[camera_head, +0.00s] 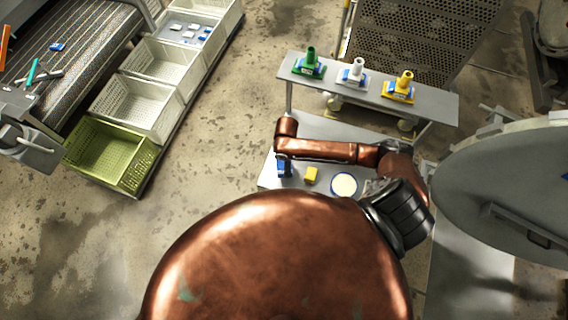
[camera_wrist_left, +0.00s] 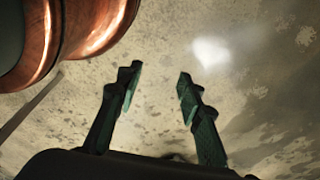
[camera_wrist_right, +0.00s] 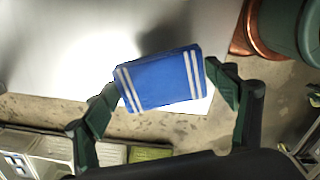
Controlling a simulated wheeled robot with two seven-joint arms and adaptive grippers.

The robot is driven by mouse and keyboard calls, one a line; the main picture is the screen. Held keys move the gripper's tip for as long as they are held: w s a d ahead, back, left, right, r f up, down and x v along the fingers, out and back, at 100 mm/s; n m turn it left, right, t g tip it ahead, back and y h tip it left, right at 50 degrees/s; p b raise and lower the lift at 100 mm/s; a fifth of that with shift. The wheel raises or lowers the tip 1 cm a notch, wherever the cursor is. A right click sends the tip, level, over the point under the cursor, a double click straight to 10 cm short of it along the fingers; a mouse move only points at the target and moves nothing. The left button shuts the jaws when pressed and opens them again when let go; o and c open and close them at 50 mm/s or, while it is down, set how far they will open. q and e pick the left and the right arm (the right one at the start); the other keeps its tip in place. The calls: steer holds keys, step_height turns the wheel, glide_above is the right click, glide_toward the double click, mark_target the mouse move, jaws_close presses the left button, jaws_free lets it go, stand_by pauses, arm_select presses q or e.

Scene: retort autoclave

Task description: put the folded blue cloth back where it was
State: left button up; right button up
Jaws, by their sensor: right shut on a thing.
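The folded blue cloth (camera_wrist_right: 160,80) has white stripes near both ends. It sits between the two fingers of my right gripper (camera_wrist_right: 168,100), which is shut on it. In the head view the cloth (camera_head: 284,170) is a small blue patch under the gripper, at the left end of the lower grey bench top (camera_head: 268,178). Whether it touches the bench top, I cannot tell. My left gripper (camera_wrist_left: 155,95) is open and empty over bare floor; the head view does not show it.
A yellow block (camera_head: 311,174) and a round pale disc (camera_head: 344,185) lie right of the cloth. A raised shelf (camera_head: 437,101) behind holds green (camera_head: 309,64), white (camera_head: 356,72) and yellow (camera_head: 402,85) items. A large round door (camera_head: 510,190) stands at right. Crates (camera_head: 112,153) line the left.

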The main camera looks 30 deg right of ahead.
steer(key=shift+w+a+f, duration=0.2)
steer(key=shift+w+f, duration=0.3)
steer(key=shift+f, duration=0.05)
step_height(320, 180, down, 3)
steer(key=shift+f, duration=0.15)
steer(key=o, duration=1.1)
steer(key=shift+f, duration=0.1)
arm_select(q)
steer(key=shift+s, duration=0.85)
steer(key=shift+s, duration=0.1)
arm_select(e)
steer(key=shift+r, duration=0.5)
arm_select(q)
steer(key=shift+s+f, duration=0.1)
steer(key=shift+f, duration=0.25)
arm_select(e)
step_height(320, 180, up, 11)
steer(key=shift+r, duration=0.15)
